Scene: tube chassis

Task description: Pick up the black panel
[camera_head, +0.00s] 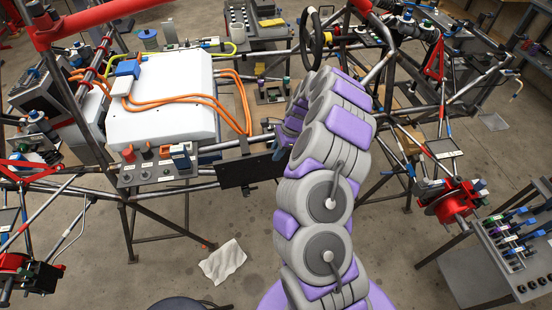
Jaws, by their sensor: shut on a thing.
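The black panel (250,172) is a flat dark plate in the middle of the view. It hangs roughly upright below the tube at the right end of the white box's side. My gripper (281,143) is at the panel's upper right edge, shut on it. My grey and purple arm hides most of the gripper and the panel's right end. I cannot tell whether the panel still touches the tube behind it.
A large white box (162,100) with orange cables sits in the tube frame at left. A switch strip (155,172) lies left of the panel. A steering wheel (311,40) stands behind. A white cloth (222,261) lies on the open floor. A tool cart (510,250) is at right.

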